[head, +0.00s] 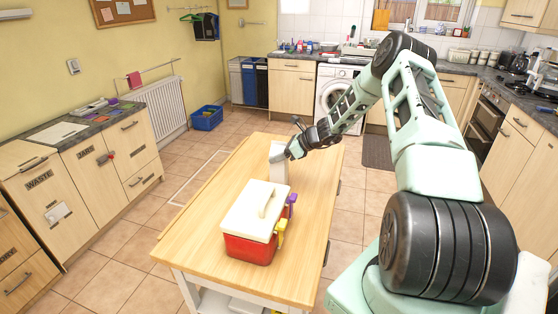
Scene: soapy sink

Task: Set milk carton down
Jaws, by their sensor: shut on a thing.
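A white milk carton (278,165) is at the far half of the wooden table, behind the red box. My gripper (285,148) is at the carton's upper right side and is shut on it. The fingertips are small and partly hidden by the carton and my wrist. The carton looks upright. I cannot tell whether its base touches the table, as the red box's lid hides its lower part.
A red cool box (250,247) with a white lid (256,211) stands on the wooden table (205,210), with purple and yellow items at its right side. The table is clear to the left. A blue crate (207,118) lies on the tiled floor.

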